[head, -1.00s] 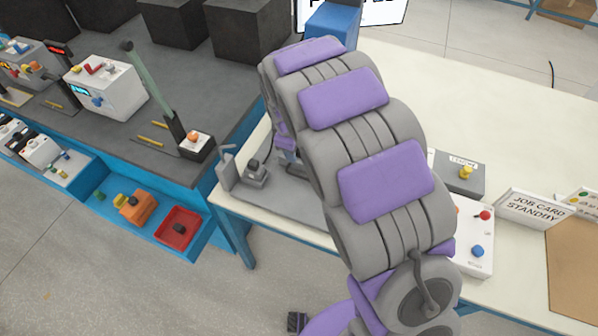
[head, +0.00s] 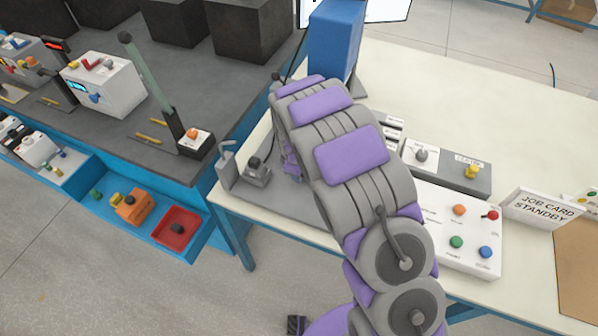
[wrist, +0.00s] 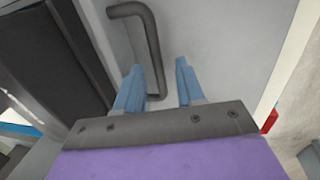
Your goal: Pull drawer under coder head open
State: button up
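The blue upright machine (head: 335,45), likely the coder head, stands at the back of the cream bench. My arm covers the area in front of it, so no drawer shows in the head view. In the wrist view a bent dark grey bar handle (wrist: 151,45) is fixed to a light grey panel (wrist: 215,35), which may be the drawer front. My gripper (wrist: 158,72) is open, with blue fingers pointing at the panel. The handle's lower end appears between the fingers, nearer the left one. I cannot tell whether they touch it.
The cream bench (head: 480,85) holds a white button panel (head: 470,228), a grey switch box (head: 450,170) and a job card sign (head: 540,208). A grey plate with a small lever fixture (head: 257,172) lies left of my arm. The dark left bench (head: 130,180) carries other devices.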

jog(key=shift+d+r, duration=0.1)
jog(key=shift+d, duration=0.25)
jog(key=shift+c, duration=1)
jog(key=shift+a, duration=0.15)
grip_shut()
